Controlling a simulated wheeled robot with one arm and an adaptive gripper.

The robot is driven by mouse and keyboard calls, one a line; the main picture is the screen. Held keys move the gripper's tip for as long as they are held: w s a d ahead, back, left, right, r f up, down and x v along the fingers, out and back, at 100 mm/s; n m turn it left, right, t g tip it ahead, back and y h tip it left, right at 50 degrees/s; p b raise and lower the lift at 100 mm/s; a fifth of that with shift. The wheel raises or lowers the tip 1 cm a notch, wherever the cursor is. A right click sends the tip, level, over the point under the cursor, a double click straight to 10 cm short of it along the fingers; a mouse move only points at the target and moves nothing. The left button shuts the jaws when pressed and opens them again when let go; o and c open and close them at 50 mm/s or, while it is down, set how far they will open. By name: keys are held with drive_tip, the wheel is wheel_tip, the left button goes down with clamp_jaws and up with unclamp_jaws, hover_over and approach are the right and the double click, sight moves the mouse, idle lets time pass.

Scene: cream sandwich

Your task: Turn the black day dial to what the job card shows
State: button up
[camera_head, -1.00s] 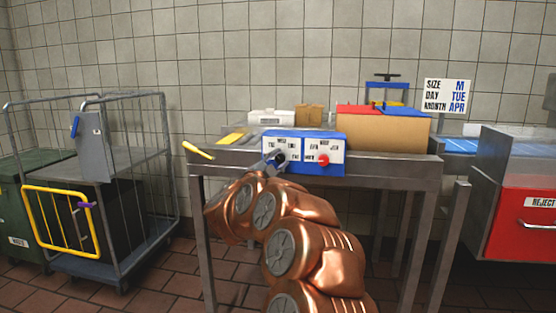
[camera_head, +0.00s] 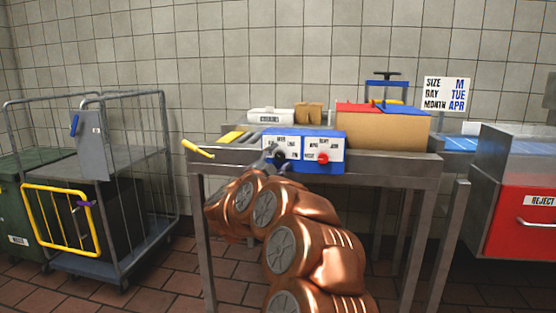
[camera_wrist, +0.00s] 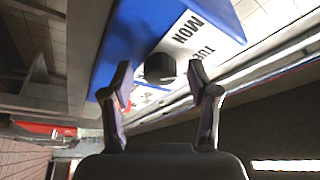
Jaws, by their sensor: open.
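The black day dial (camera_wrist: 160,67) is on the white label of a blue box (camera_head: 325,134). In the wrist view the label reads MON and TUE beside the dial; I cannot tell where the dial points. My gripper (camera_head: 277,157) is at the dial. In the wrist view its two fingers are open, one on each side of the dial, with gaps visible. In the head view my gripper partly hides the dial. The job card (camera_head: 446,94) on the wall reads SIZE M, DAY TUE, MONTH APR.
A red dial (camera_head: 323,158) sits on the same box, right of the black one. The box is on a metal table (camera_head: 400,163) with a cardboard box (camera_head: 382,131) to its right. A yellow handle (camera_head: 198,149) sticks out at the table's left end.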

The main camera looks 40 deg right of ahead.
drive_tip(key=v, duration=1.2)
idle(0.3)
